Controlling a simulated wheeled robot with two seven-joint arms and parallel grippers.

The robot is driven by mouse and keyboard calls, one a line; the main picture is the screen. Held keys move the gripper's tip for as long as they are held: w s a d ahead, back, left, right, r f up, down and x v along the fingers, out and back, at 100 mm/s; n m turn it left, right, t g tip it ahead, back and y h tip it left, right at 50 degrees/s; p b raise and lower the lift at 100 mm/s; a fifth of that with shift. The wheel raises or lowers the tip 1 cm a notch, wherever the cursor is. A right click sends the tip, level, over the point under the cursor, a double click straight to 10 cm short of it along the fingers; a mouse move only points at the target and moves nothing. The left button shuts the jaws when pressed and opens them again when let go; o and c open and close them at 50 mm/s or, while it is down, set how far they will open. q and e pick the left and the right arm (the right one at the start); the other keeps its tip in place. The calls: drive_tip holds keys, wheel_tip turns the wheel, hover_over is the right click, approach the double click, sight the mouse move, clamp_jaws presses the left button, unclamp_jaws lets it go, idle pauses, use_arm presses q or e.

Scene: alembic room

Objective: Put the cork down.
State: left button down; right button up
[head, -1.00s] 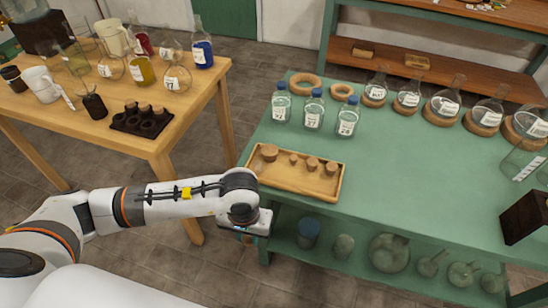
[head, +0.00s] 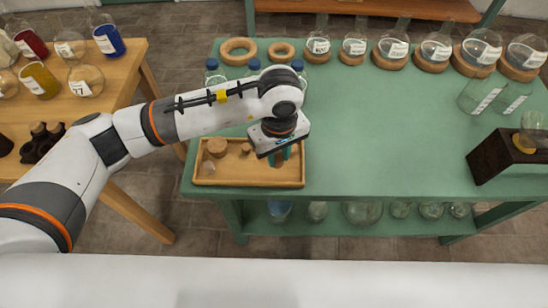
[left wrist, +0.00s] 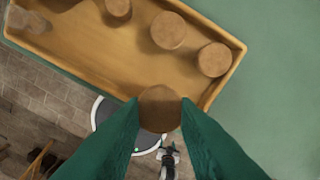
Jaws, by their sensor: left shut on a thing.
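My left gripper (head: 280,157) is shut on a brown cork, pinched between green fingertips in the left wrist view (left wrist: 160,108). In the head view the fingers hide most of this cork. The fingers point down over the right part of a shallow wooden tray (head: 200,181). In the left wrist view the held cork overlaps the tray's near rim (left wrist: 80,68); its height above the tray is hard to tell. Other corks stand in the tray, including a larger one (left wrist: 168,31) and one at its right (left wrist: 214,59). My right gripper is not in view.
The tray lies at the front left of a green table (head: 380,150), whose middle is clear. Blue-capped bottles stand behind the tray, partly hidden by my arm. Cork rings (head: 238,50) and several flasks line the back. A dark wooden block (head: 495,158) stands right.

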sight(278, 157)
use_arm(q)
wheel_tip(278, 157, down, 4)
drive_tip(key=shift+w+f+p, duration=0.1)
drive_tip(key=shift+f+p, duration=0.1)
drive_tip(key=shift+p, duration=0.15)
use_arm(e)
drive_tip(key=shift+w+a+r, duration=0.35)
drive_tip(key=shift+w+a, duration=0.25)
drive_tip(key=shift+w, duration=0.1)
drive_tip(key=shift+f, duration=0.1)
use_arm(q)
drive_tip(key=shift+f+b, duration=0.2)
drive_tip(key=shift+b, duration=0.15)
drive_tip(key=c, duration=1.1)
unclamp_jaws()
drive_tip(key=shift+r, duration=0.1)
drive_tip(key=shift+c, duration=0.2)
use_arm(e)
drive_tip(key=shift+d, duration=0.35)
